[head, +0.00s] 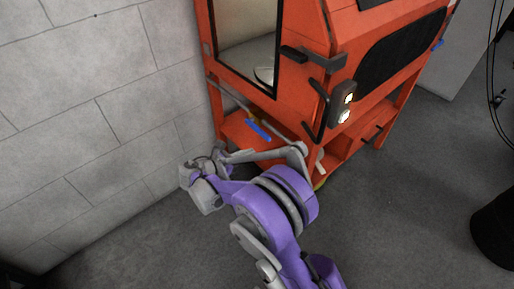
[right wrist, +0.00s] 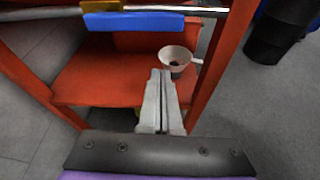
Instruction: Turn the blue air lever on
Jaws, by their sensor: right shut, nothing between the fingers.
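The blue air lever (head: 258,129) sits on a grey pipe low at the front of the orange machine (head: 300,60) in the head view. In the right wrist view the lever (right wrist: 133,21) is at the top, just below the pipe and roughly parallel to it. A yellow valve part (right wrist: 100,6) shows at its left end. My right gripper (right wrist: 161,73) is shut and empty, its fingertips below and to the right of the lever in that view, apart from it in the picture. My left gripper is out of view.
A white cup (right wrist: 177,60) is near the right edge of the orange lower shelf (right wrist: 85,80), beyond my fingertips. Orange legs stand on both sides of the opening.

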